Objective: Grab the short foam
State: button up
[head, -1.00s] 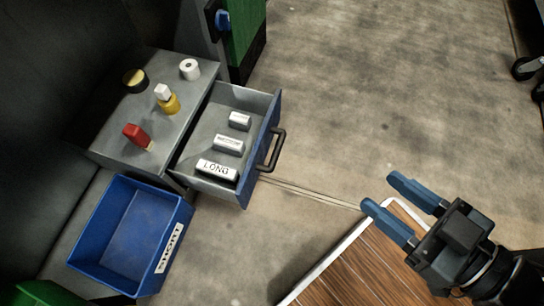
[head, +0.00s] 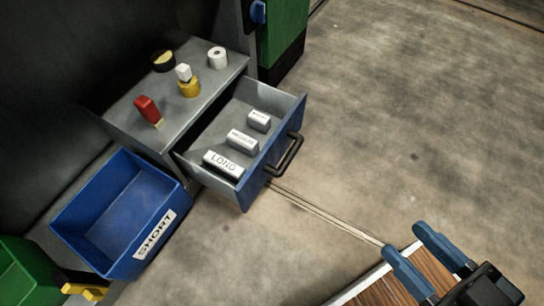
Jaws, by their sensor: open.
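Three pale foam blocks lie in a row in the open drawer. The short foam (head: 259,121) is the smallest, at the far end; its label is too small to read. The medium-length block (head: 242,142) lies in the middle, and the block marked LONG (head: 223,164) is nearest. My gripper (head: 414,252) is at the lower right with its two blue fingers apart and nothing between them. It is well away from the drawer, over the edge of a wooden surface.
The drawer (head: 274,152) has a blue front with a black handle (head: 285,155). On the cabinet top (head: 200,100) stand a red item, a yellow bottle and two rolls. A blue bin (head: 155,236) labelled SHORT is empty at left. Floor between drawer and gripper is clear.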

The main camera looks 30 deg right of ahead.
aim_at(258, 121)
jog(key=i+l+z, duration=0.15)
jog(key=z, duration=0.35)
jog(key=i+l+z, duration=0.1)
jog(key=z, duration=0.35)
jog(key=i+z, duration=0.25)
jog(key=z, duration=0.25)
jog(key=i+z, duration=0.2)
jog(key=z, duration=0.3)
jog(key=i+z, duration=0.5)
jog(key=i+u, duration=0.2)
jog(key=u, duration=0.2)
jog(key=i+l+u, duration=0.15)
jog(key=u, duration=0.7)
jog(key=l+u, duration=0.1)
jog(key=u, duration=0.8)
jog(key=l+u, duration=0.1)
jog(key=u, duration=0.4)
jog(key=l+u, duration=0.1)
jog(key=u, duration=0.8)
jog(key=l+u, duration=0.1)
jog(key=u, duration=0.8)
